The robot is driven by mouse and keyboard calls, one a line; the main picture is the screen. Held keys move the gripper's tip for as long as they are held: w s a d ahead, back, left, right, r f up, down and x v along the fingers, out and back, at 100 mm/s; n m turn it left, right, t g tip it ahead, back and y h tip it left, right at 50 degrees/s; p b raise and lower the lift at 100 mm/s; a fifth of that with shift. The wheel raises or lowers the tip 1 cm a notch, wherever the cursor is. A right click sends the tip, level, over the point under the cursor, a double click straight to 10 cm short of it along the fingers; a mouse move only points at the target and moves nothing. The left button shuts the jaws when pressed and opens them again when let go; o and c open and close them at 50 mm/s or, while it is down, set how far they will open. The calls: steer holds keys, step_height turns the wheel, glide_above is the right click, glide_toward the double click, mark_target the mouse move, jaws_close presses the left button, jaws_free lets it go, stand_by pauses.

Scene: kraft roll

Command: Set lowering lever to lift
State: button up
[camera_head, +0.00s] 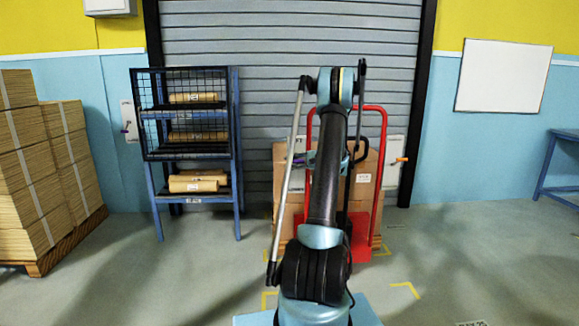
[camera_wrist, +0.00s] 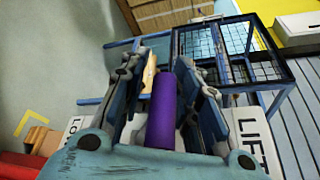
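The lowering lever's purple handle (camera_wrist: 163,112) stands between the two fingers of my gripper (camera_wrist: 166,75) in the wrist view. The fingertips are close in on both sides of its far end and appear to touch it. Behind the handle is a white plate (camera_wrist: 247,135) marked LIFT on the right, with partly covered lettering starting LO on the left. The lever's pivot is hidden by my gripper. In the head view my gripper is at the white plate (camera_head: 297,178) in front of the stacked boxes, small and partly behind my arm.
A red hand truck (camera_head: 381,140) with boxes stands behind my arm. An orange handle (camera_head: 401,159) on another white plate is to its right. A blue wire rack (camera_head: 238,150) with kraft rolls stands left, and a carton pallet (camera_head: 38,268) far left. Floor at right is clear.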

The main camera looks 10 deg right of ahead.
mark_target(305, 161)
steer(key=shift+d, duration=0.1)
steer(key=v, duration=1.1)
steer(key=shift+s+d, duration=0.25)
steer(key=shift+d, duration=0.05)
